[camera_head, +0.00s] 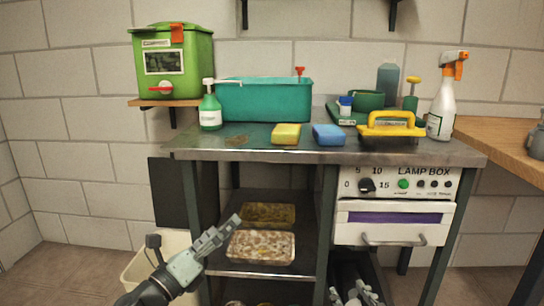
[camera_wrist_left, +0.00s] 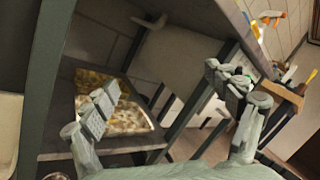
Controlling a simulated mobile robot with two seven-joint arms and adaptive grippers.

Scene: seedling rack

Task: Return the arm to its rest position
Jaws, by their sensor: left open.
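My left gripper (camera_head: 222,236) is at the lower left in the head view, in front of the left edge of the rack's lower shelf. In the left wrist view the left gripper (camera_wrist_left: 165,95) has its two fingers spread wide with nothing between them. A pale speckled tray (camera_head: 260,248) lies on the shelf just right of the gripper; I cannot tell whether they touch. A browner tray (camera_head: 268,214) lies behind it. My right gripper (camera_head: 355,292) shows at the bottom edge, partly cut off, and its fingers are unclear.
The metal bench (camera_head: 330,155) stands above the shelf, with its left leg (camera_head: 204,205) close to my left gripper. A lamp box (camera_head: 392,210) is under the bench at right. A cream bin (camera_head: 150,258) stands behind my left arm. Sponges, bottles and a teal tub (camera_head: 265,100) are on top.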

